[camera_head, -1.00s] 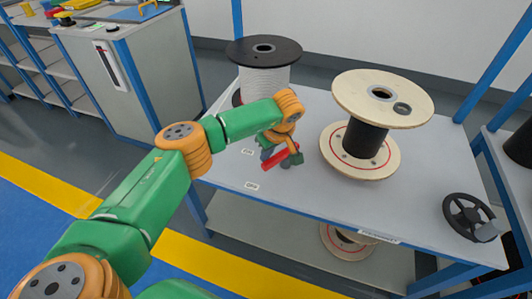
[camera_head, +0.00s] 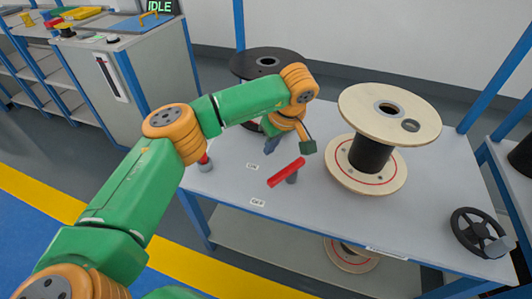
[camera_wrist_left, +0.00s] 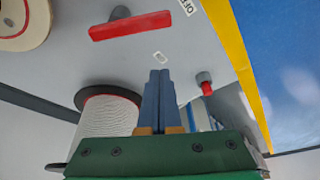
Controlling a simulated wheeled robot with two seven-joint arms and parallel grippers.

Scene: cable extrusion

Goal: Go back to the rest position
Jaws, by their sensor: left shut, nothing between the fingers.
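My left arm reaches in from the left in the head view. Its gripper (camera_head: 271,143) hangs above the table behind the red lever (camera_head: 287,172), apart from it. The gripper's two blue fingers (camera_wrist_left: 158,102) are together and empty in the left wrist view. The red lever lies level on a short grey post, close to the ON and OFF labels (camera_head: 257,202); it also shows in the left wrist view (camera_wrist_left: 130,25). My right gripper is not in view.
A wooden spool (camera_head: 365,178) stands right of the lever. A black-flanged spool (camera_head: 266,62) with white winding (camera_wrist_left: 106,118) stands behind my arm. A black handwheel (camera_head: 476,229) is at the table's right end, and a red-topped post (camera_head: 205,162) at its left edge.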

